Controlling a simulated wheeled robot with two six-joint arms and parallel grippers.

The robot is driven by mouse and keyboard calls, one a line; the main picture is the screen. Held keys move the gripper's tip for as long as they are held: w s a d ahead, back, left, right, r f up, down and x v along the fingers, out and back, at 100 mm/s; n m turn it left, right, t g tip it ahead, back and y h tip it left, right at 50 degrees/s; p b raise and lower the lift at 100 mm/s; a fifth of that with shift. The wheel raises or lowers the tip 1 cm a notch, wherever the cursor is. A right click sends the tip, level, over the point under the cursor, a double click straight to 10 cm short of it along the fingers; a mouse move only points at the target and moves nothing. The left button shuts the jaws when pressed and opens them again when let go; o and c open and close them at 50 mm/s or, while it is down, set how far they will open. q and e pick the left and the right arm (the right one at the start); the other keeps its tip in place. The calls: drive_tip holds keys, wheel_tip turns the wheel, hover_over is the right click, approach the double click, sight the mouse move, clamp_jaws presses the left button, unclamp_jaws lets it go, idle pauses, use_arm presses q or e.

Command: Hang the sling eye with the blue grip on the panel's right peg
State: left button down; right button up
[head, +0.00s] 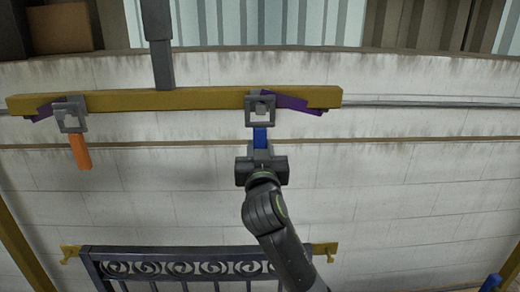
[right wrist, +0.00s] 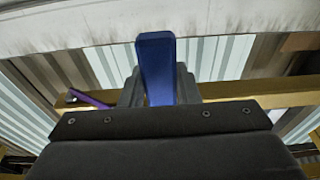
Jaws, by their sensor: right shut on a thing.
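The sling eye with the blue grip is a grey square ring (head: 249,110) in front of the yellow beam, near its right end, with a purple strap (head: 296,103) beside it. Its blue grip (head: 260,137) points down into my right gripper (head: 261,158), which is shut on it. The blue grip also stands up between the fingers in the right wrist view (right wrist: 156,70). The dark scroll panel (head: 180,252) is low in the head view. Its right peg (head: 325,249) is a bare yellow hook, right of my forearm. My left gripper is not in view.
A second grey eye (head: 70,127) with an orange grip (head: 80,151) hangs at the beam's left end. The yellow beam (head: 190,99) hangs from a grey post (head: 160,45). The panel's left peg (head: 69,254) is bare. A pale wall (head: 420,170) stands behind.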

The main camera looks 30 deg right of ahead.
drive_tip(key=shift+r+p, duration=0.5)
drive_tip(key=shift+r, duration=0.2)
drive_tip(key=shift+r+v, duration=0.2)
drive_tip(key=shift+v, duration=0.95)
drive_tip(key=shift+r+v, duration=0.2)
drive_tip(key=shift+v, duration=0.95)
drive_tip(key=shift+r+p+v, duration=0.2)
drive_tip(key=shift+p+v, duration=0.1)
drive_tip(key=shift+v, duration=0.95)
drive_tip(key=shift+s, duration=0.15)
drive_tip(key=v, duration=0.3)
drive_tip(key=p+v, duration=0.1)
drive_tip(key=v, duration=0.1)
drive_tip(key=shift+r, duration=0.3)
